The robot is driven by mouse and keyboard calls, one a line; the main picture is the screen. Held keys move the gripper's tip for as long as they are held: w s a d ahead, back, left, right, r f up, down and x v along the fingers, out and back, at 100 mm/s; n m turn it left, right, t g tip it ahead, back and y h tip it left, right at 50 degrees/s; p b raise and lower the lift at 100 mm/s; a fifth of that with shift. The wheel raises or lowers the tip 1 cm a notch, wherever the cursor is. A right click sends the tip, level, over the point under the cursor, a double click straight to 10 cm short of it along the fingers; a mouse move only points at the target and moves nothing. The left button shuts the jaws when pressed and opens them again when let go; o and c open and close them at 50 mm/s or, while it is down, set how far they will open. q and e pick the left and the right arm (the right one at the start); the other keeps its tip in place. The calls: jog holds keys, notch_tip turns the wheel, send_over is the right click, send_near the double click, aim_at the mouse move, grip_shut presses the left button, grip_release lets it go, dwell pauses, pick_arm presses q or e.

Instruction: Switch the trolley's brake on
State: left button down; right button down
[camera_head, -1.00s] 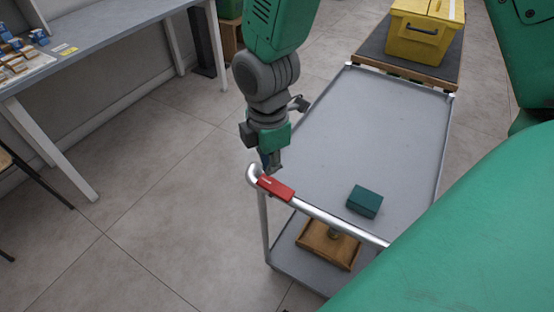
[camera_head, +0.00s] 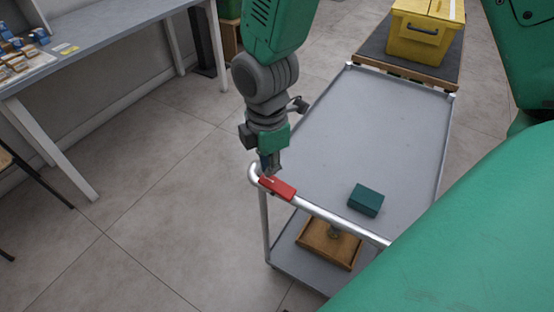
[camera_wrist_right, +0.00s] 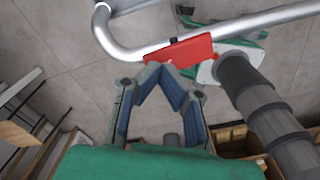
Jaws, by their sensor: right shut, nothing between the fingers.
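The trolley (camera_head: 360,140) has a grey top deck and a tubular metal handle (camera_head: 335,219) at its near end. A red brake lever (camera_head: 277,188) lies along the handle near its left corner. In the right wrist view the red lever (camera_wrist_right: 182,48) sits on the bar just beyond my fingertips. My right gripper (camera_head: 268,170) points down at the lever's left end, shut and empty. Its fingertips (camera_wrist_right: 160,70) meet close to the lever; I cannot tell whether they touch it. My left gripper is not in view.
A teal box (camera_head: 365,200) lies on the top deck. A wooden tray (camera_head: 327,247) is on the lower shelf. A yellow bin (camera_head: 424,32) stands beyond the trolley's far end. A grey bench (camera_head: 100,30) is at the left, with clear floor (camera_head: 150,200) between.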

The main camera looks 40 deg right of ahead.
aim_at(268, 178)
jog(key=shift+a+f, duration=0.15)
jog(key=shift+a, duration=0.3)
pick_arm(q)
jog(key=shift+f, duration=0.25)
pick_arm(e)
jog(key=shift+d+f, duration=0.45)
jog(key=shift+d, duration=0.05)
pick_arm(q)
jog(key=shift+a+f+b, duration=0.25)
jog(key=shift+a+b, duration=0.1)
jog(key=shift+b, duration=0.05)
pick_arm(e)
jog(key=shift+a+f, duration=0.2)
jog(key=shift+a, duration=0.2)
